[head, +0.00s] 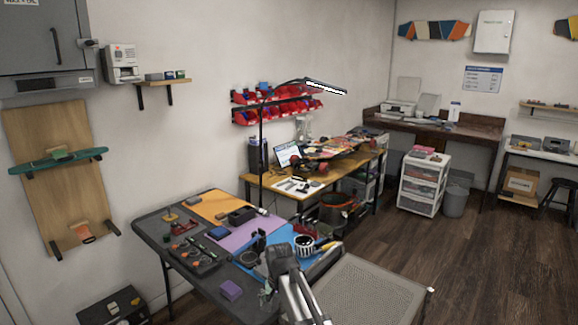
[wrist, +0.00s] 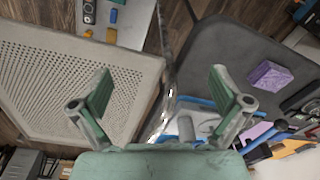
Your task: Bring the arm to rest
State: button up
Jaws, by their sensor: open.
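My gripper (wrist: 161,82) fills the lower middle of the wrist view. Its two green-padded fingers stand wide apart, with nothing between them. It hangs above the gap between the dark work table (wrist: 215,50) and a perforated light panel (wrist: 75,80). In the head view my grey arm rises at the bottom centre, in front of the table's near right part (head: 215,278). My gripper's fingers cannot be made out clearly there.
A purple block (head: 231,290) lies on the table's near edge; the wrist view shows it right of my gripper (wrist: 270,75). The perforated panel (head: 370,290) stands right of the table. A black-and-white striped cup (head: 304,246) is close behind my arm. Wooden floor (head: 480,270) lies open to the right.

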jog(key=s+d+f+n+g, duration=0.1)
jog(key=s+d+f, duration=0.3)
jog(key=s+f, duration=0.3)
jog(key=s+d+f+n+g, duration=0.1)
jog(key=s+d+f+n, duration=0.15)
jog(key=s+f, duration=0.4)
jog(key=s+d+f+n, duration=0.1)
jog(key=s+d+f, duration=0.4)
jog(key=f, duration=0.4)
jog(key=s+d+f+g, duration=0.1)
jog(key=s+f, duration=0.3)
jog(key=s, duration=0.6)
jog(key=s+d+f+g, duration=0.2)
jog(key=s+d+f, duration=0.2)
jog(key=s, duration=0.6)
jog(key=s+d+f+g, duration=0.2)
jog(key=s+d+f, duration=0.1)
jog(key=s, duration=0.7)
jog(key=shift+d+f+m, duration=0.2)
jog(key=shift+f+m, duration=0.15)
jog(key=shift+f, duration=0.5)
